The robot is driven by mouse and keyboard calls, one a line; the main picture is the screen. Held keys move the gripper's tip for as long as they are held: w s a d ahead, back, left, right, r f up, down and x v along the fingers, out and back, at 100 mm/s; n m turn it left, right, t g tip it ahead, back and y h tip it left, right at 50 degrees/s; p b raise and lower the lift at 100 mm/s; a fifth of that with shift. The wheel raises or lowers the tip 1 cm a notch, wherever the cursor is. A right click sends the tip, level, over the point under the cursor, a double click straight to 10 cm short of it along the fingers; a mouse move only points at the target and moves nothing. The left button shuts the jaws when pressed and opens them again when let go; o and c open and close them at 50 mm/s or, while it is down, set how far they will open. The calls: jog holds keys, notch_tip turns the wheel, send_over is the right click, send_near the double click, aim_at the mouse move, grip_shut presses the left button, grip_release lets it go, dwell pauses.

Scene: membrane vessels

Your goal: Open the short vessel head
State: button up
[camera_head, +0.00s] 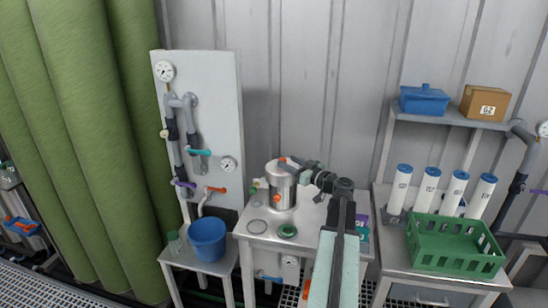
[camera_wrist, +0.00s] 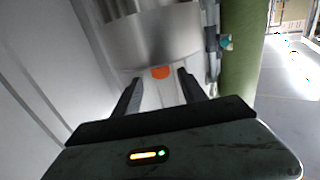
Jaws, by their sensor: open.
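The short vessel (camera_head: 281,190) is a silver metal cylinder standing upright on the middle table. An orange part shows at its top and another orange fitting (camera_head: 277,198) on its side. My gripper (camera_head: 297,164) is at the upper right of the vessel, at about the height of its head. In the wrist view the vessel's shiny wall (camera_wrist: 155,35) fills the top of the picture. My gripper's fingers (camera_wrist: 159,76) are open, with an orange part (camera_wrist: 160,72) between their tips. I cannot tell whether they touch it. My arm hides part of the table.
A green ring (camera_head: 287,231) and a thin dark ring (camera_head: 257,226) lie on the table. A blue bucket (camera_head: 207,238) stands left, by the gauge panel (camera_head: 222,110). Right are white filter tubes (camera_head: 427,190) and a green crate (camera_head: 455,243). Bare tabletop shows around the rings.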

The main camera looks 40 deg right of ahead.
aim_at(276, 164)
jog(key=w, duration=0.7)
grip_shut()
jog(key=shift+f, duration=0.1)
dwell(1.0)
jog(key=shift+a, duration=0.3)
jog(key=shift+d, duration=0.25)
jog(key=shift+p, duration=0.35)
